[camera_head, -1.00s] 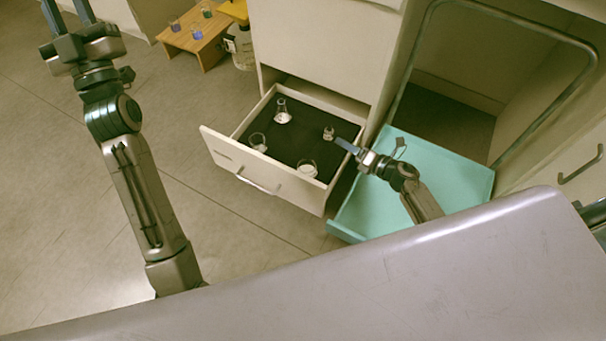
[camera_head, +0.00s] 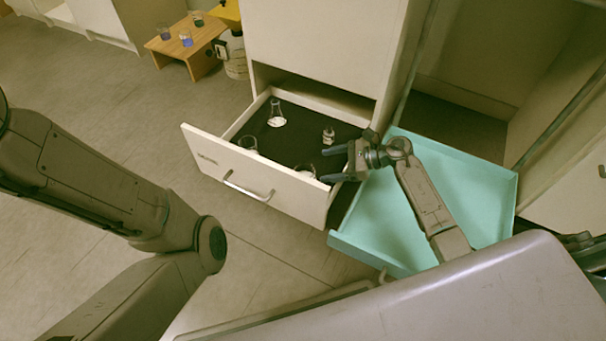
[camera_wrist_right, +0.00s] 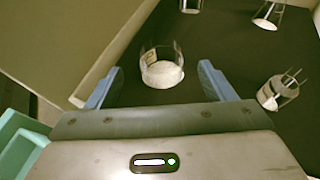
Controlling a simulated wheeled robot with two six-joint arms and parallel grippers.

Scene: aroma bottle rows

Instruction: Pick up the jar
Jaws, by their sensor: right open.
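A clear glass jar (camera_head: 305,171) with white contents stands in the open drawer, near its front right corner; the right wrist view shows it (camera_wrist_right: 162,72) upright, ahead of and between the two blue fingers. My right gripper (camera_head: 325,164) is open and empty, over the drawer's right side, with its fingers pointing left toward this jar. A smaller glass vessel (camera_head: 328,136) stands farther back, and in the right wrist view it (camera_wrist_right: 279,92) lies right of the fingers. My left arm shows at the left, but its gripper is out of view.
The drawer (camera_head: 255,181) also holds a conical flask (camera_head: 277,116) at the back and another glass (camera_head: 248,143) at the front left. A turquoise tray (camera_head: 465,190) is right of it. A small wooden table (camera_head: 200,57) with several glasses stands far back.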

